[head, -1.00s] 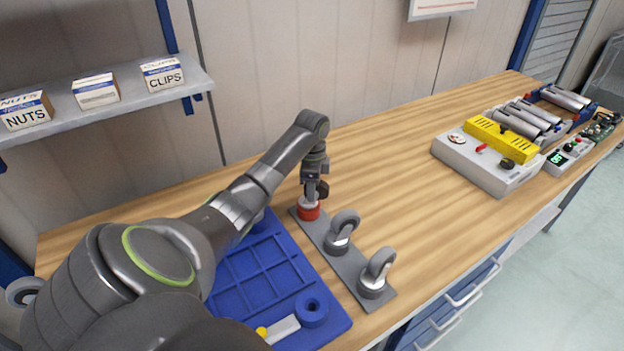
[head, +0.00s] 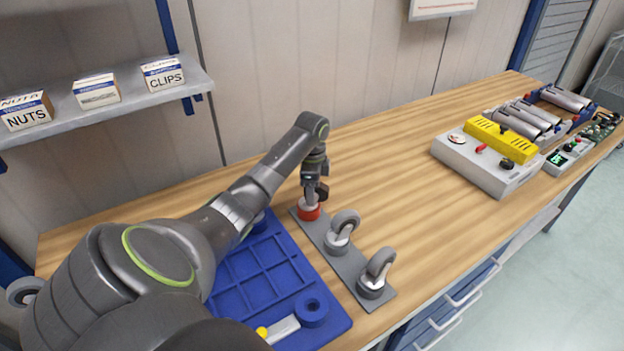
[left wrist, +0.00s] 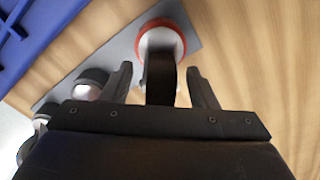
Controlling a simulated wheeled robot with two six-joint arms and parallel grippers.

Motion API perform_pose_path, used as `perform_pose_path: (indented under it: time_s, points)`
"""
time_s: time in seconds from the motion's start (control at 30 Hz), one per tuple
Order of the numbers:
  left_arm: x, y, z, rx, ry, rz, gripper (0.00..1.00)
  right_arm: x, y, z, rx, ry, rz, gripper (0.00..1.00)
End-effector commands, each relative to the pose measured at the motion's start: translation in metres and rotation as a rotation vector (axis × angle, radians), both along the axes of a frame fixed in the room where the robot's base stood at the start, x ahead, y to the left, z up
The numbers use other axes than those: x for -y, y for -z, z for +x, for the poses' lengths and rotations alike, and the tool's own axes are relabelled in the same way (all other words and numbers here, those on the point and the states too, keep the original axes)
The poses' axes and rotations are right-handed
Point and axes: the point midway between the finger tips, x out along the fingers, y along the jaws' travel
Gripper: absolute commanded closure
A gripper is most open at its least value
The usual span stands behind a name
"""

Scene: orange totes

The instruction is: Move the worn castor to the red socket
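The worn castor (left wrist: 160,75) shows in the left wrist view as a dark wheel on a pale round base. Its base sits within the red socket (left wrist: 174,25), at the far end of the grey plate; the red socket (head: 309,213) also shows in the head view. My left gripper (head: 316,190) is directly above it. In the left wrist view its fingers (left wrist: 161,88) are open on either side of the wheel, with a gap on both sides. My right gripper is not in view.
Two grey-wheeled castors stand on the grey plate (head: 350,270), one mid-plate (head: 342,228) and one at the near end (head: 377,272). A blue tray (head: 255,270) lies left of the plate. A grey-and-yellow device (head: 485,160) stands to the right, with clear bench between.

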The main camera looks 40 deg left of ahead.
Motion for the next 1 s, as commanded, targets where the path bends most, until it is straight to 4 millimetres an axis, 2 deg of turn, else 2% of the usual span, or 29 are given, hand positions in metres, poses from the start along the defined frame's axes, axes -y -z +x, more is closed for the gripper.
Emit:
perform_pose_path:
  time_s: [0.27,0.43,0.57,0.67,0.7,0.8,1.0]
  points:
    - [0.0,0.001,-0.001,-0.002,-0.001,0.0,0.42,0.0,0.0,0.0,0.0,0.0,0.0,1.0]
    - [0.0,-0.01,0.001,0.002,-0.001,0.001,0.42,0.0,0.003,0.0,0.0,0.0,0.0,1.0]
    - [-0.001,-0.033,0.001,0.004,0.001,0.003,0.42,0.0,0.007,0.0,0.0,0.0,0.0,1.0]
    - [-0.001,-0.057,0.001,0.006,0.0,0.004,0.42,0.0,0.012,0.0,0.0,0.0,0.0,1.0]
    - [0.0,-0.073,0.001,0.004,0.001,0.003,0.42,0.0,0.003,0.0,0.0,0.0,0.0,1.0]
    - [0.0,-0.099,0.0,0.001,-0.001,0.001,0.42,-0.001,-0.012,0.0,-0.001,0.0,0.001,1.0]
    - [0.0,-0.122,0.0,-0.001,-0.001,0.0,0.42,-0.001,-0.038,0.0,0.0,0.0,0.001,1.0]
